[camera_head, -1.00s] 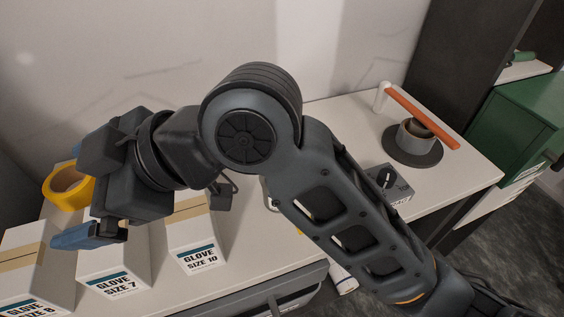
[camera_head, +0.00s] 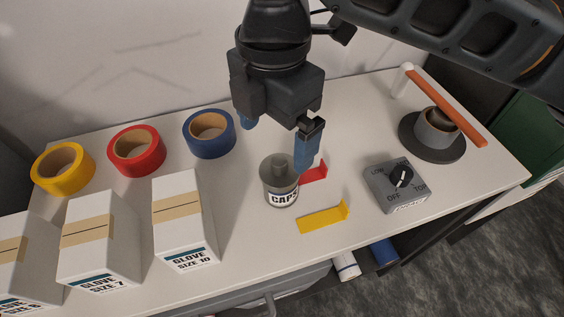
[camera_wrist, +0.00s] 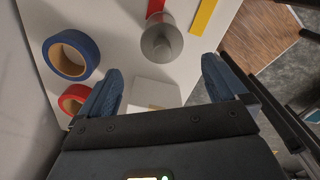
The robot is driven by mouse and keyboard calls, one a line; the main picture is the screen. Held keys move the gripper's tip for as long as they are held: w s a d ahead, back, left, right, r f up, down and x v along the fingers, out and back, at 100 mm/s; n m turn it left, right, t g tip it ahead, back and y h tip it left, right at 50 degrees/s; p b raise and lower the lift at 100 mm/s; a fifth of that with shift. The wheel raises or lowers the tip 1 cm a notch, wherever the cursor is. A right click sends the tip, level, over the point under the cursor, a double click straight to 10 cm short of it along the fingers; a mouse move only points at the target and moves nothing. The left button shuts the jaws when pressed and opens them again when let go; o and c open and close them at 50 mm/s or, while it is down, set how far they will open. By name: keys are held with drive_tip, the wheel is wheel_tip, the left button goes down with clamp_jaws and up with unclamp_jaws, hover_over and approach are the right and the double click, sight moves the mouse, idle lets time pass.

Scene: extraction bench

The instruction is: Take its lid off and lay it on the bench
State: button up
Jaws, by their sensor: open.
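A grey jar labelled CAPS (camera_head: 281,196) stands upright on the bench (camera_head: 372,135). Its round grey lid (camera_head: 267,170) with a raised knob sits on top. In the wrist view, the lid (camera_wrist: 162,43) lies beyond the open fingertips (camera_wrist: 162,74).
Yellow (camera_head: 323,218) and red (camera_head: 315,174) angled pieces lie right of the jar. A control box with a dial (camera_head: 397,186) and a round stand with an orange bar (camera_head: 445,108) are farther right. Glove boxes (camera_head: 185,222) and tape rolls (camera_head: 208,134) fill the left.

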sight(278, 161)
drive_tip(key=f, duration=0.3)
drive_tip(key=f+p, duration=0.1)
drive_tip(key=f, duration=0.2)
drive_tip(key=shift+d+f, duration=0.2)
drive_tip(key=shift+f, duration=0.1)
drive_tip(key=shift+c, duration=0.3)
drive_tip(key=c, duration=1)
